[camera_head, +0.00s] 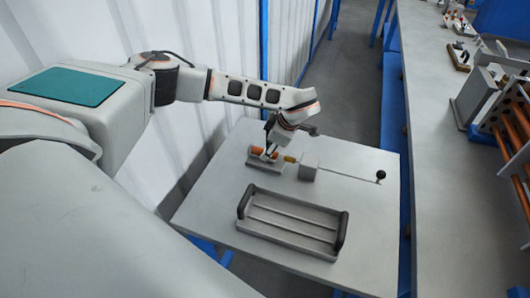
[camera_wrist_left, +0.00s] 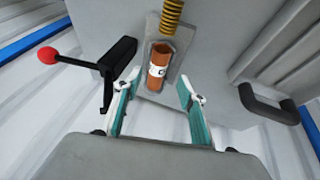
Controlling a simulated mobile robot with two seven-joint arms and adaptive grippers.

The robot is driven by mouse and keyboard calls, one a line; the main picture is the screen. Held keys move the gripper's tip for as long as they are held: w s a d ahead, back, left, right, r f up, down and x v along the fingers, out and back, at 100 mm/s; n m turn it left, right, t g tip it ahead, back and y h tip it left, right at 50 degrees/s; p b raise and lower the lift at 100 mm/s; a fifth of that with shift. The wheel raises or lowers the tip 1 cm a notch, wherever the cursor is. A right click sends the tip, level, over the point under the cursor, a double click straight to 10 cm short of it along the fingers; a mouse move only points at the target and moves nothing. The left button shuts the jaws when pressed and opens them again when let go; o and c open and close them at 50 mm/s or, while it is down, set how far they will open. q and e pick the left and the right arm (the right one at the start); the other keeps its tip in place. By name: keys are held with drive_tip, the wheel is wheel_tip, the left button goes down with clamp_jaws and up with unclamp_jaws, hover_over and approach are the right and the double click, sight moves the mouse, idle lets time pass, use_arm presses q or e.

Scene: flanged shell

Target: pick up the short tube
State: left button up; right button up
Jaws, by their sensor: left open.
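The short tube (camera_wrist_left: 158,68) is copper-orange with a white label bearing a dark mark. In the wrist view it lies in a grey holder (camera_wrist_left: 178,72), in line with a yellow coil spring (camera_wrist_left: 172,14). In the head view the tube (camera_head: 257,151) shows orange on the grey holder, partly hidden by my left gripper (camera_head: 270,151). My left gripper (camera_wrist_left: 156,92) is open, its two teal-padded fingers apart on either side below the tube's near end. Nothing is between the pads. My right gripper is not in view.
A grey tray (camera_head: 290,222) with two black handles lies in front. The table (camera_head: 215,205) is clear at left. A long workbench (camera_head: 440,150) stands right.

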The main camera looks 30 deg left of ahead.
use_arm(q)
drive_tip(key=x, duration=0.4)
drive_tip(key=shift+w+a+p, duration=0.2)
drive_tip(key=shift+a+p, duration=0.1)
drive_tip(key=shift+a, duration=0.1)
drive_tip(key=shift+c, duration=0.4)
clamp_jaws()
drive_tip(key=shift+w+r, duration=0.1)
drive_tip(key=shift+r, duration=0.05)
